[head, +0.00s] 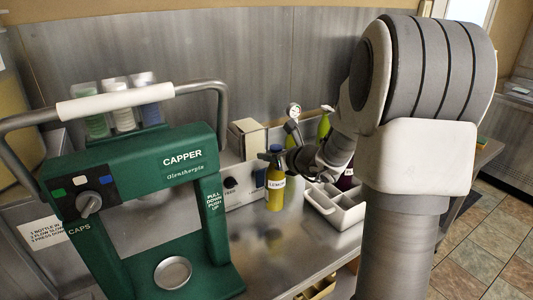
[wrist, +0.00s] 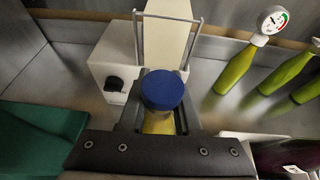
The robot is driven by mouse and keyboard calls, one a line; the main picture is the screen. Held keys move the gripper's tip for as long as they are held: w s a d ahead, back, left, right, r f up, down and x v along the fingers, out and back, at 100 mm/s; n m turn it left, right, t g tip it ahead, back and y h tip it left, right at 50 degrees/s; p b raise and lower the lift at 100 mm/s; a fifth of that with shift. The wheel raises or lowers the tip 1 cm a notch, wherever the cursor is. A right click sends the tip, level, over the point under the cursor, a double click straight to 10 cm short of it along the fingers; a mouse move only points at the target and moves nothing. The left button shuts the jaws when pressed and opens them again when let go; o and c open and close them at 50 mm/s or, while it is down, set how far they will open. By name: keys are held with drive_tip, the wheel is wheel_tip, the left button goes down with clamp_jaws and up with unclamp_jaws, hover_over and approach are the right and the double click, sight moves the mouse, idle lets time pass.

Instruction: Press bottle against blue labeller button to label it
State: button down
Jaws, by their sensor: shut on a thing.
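A yellow bottle (head: 275,196) with a blue cap (wrist: 165,91) is upright in my gripper (wrist: 158,118), which is shut on it. In the wrist view the cap and jaws hide the contact area.
The green capper (head: 150,200) stands at the left on the metal counter (head: 290,245). A white divided crate (head: 340,210) lies to the right, with a dark bottle (head: 345,181) beside or in it. Green bottles (wrist: 240,75), one with a gauge (wrist: 272,20), stand behind.

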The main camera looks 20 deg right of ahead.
drive_tip(key=shift+s+r, duration=0.1)
drive_tip(key=shift+s, duration=0.05)
drive_tip(key=p+v, duration=0.2)
drive_tip(key=v, duration=0.6)
drive_tip(key=shift+s, duration=0.35)
drive_tip(key=shift+d, duration=0.1)
idle(0.7)
